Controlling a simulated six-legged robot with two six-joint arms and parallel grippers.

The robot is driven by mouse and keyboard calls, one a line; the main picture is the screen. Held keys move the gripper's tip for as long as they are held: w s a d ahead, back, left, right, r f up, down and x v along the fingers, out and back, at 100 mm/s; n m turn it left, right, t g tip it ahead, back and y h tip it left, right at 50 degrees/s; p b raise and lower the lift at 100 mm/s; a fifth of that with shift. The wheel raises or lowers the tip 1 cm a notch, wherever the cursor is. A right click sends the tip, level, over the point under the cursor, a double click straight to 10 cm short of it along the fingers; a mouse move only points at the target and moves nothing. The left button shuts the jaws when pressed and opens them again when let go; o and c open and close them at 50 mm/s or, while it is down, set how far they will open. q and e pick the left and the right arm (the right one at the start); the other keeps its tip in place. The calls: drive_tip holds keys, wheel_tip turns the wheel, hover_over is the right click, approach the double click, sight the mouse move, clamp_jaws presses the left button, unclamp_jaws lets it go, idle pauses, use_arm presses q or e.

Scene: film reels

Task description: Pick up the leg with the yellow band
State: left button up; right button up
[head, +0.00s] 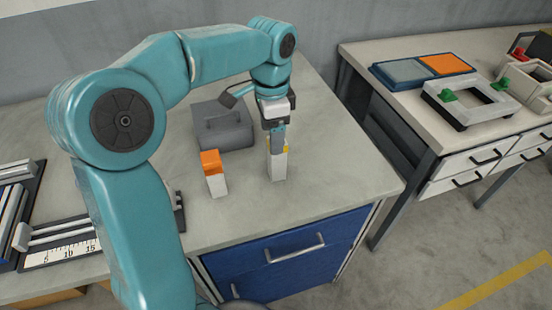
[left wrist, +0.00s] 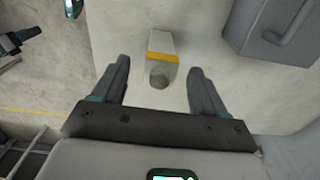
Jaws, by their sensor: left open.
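The leg with the yellow band (head: 278,165) stands upright on the grey worktop, near its right front part. In the left wrist view the leg (left wrist: 161,44) shows as a pale block with a yellow band and a round grey end facing the camera. My left gripper (head: 277,135) is above the leg, pointing down. In the left wrist view its two fingers are apart, one on each side of the round end, with visible gaps and nothing held. In the head view the fingers hide part of the leg's top and band. My right gripper is in neither view.
A white block with an orange top (head: 213,173) stands left of the leg. A grey case with a handle (head: 223,125) is behind them. A ruler (head: 62,254) and metal bars lie at the left. The worktop right of the leg is clear up to its edge.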

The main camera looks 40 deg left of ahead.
sight(277, 157)
use_arm(q)
drive_tip(key=f, duration=0.3)
drive_tip(key=w+f, duration=0.1)
drive_tip(key=f, duration=0.1)
drive_tip(key=shift+d+f, duration=0.2)
drive_tip(key=shift+d, duration=0.05)
drive_tip(key=shift+w, duration=0.1)
drive_tip(key=c, duration=1.2)
drive_tip(key=shift+c, duration=0.2)
